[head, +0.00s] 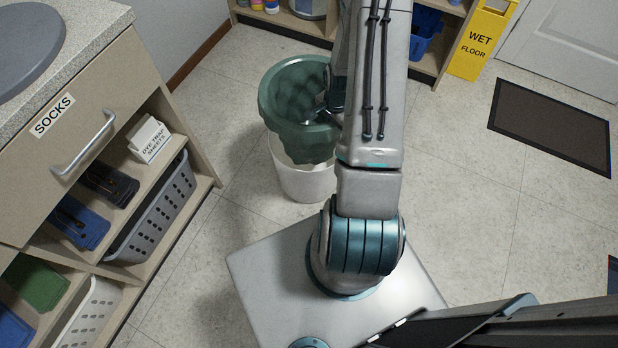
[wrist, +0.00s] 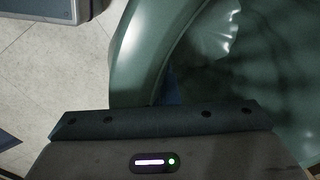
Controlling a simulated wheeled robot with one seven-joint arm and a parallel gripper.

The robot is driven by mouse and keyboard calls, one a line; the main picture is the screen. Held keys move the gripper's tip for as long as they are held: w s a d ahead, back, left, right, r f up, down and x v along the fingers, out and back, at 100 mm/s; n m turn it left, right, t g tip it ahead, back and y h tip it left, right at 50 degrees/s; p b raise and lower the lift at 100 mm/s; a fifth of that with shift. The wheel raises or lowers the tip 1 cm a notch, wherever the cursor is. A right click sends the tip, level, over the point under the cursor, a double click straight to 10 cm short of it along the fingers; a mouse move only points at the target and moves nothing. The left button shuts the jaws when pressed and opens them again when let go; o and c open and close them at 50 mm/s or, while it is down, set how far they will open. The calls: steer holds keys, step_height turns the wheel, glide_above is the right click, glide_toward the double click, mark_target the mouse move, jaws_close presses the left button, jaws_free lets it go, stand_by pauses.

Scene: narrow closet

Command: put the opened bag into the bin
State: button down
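The opened bag (head: 290,90) is dark green with a wide round mouth facing up. In the head view it is above the white bin (head: 305,182), its lower part overlapping the bin's opening. How far its bottom reaches inside cannot be told. My gripper (head: 322,112) is at the bag's right side, at its rim, partly hidden by my arm. It seems shut on the bag's edge, which holds the bag up. In the wrist view, the bag's rim and shiny inside (wrist: 215,50) fill the right, just beyond my gripper (wrist: 165,108); the fingertips are not clearly seen.
A shelf unit with a drawer labelled SOCKS (head: 52,114) and grey basket (head: 155,210) stands at left. A low shelf with a blue bin (head: 425,32) and a yellow wet floor sign (head: 482,40) are at the back. A dark mat (head: 550,125) lies right; floor between is clear.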

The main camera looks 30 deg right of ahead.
mark_target(329, 149)
step_height(329, 149, down, 14)
steer(key=b, duration=1.1)
steer(key=shift+r, duration=0.25)
step_height(329, 149, down, 10)
steer(key=b, duration=0.4)
steer(key=shift+b, duration=0.3)
steer(key=c, duration=2.1)
jaws_free()
steer(key=shift+f, duration=0.15)
steer(key=shift+o, duration=0.7)
